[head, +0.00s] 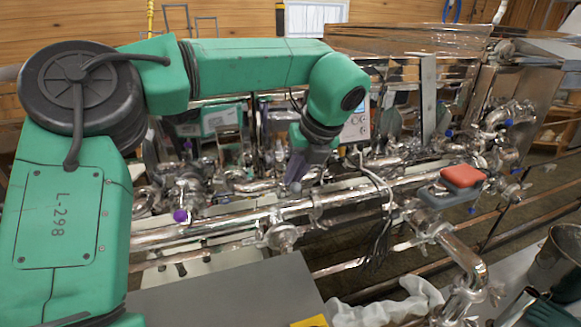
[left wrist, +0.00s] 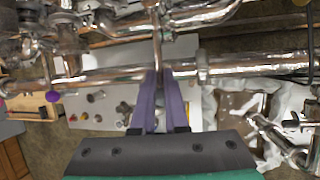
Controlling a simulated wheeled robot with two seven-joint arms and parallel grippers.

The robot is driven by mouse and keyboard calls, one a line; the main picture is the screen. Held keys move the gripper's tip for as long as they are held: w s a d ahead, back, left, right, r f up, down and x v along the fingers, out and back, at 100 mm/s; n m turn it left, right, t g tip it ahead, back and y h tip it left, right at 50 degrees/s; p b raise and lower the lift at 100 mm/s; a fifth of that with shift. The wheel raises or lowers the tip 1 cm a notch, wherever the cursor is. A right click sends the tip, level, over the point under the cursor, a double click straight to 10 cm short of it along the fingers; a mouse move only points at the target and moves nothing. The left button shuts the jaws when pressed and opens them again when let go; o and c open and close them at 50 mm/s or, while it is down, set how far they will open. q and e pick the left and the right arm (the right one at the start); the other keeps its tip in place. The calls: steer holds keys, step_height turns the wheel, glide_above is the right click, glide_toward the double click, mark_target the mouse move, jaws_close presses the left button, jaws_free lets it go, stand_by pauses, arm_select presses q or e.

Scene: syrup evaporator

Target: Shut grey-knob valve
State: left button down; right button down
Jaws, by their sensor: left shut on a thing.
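My left gripper (head: 299,178) reaches down to the pipework in the middle of the head view. In the left wrist view its two purple fingers (left wrist: 158,90) are close together, shut on a thin metal valve lever (left wrist: 157,42) that stands across a shiny pipe. A small grey knob (head: 296,187) shows at the fingertips in the head view. The fingers hide most of the held part, so I cannot tell how far the valve is turned. My right gripper is in neither view.
Shiny pipes (head: 355,190) run across the rig. A red and grey box (head: 462,177) stands on the pipes at right. A bundle of dark cable (head: 379,240) hangs in front. A grey surface (head: 225,300) lies at the front.

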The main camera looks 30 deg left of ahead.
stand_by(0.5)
arm_select(q)
steer(key=c, duration=1.2)
jaws_free()
steer(key=shift+w, duration=0.15)
steer(key=shift+d, duration=0.1)
steer(key=p+v, duration=0.5)
steer(key=v, duration=0.7)
steer(key=shift+w, duration=0.1)
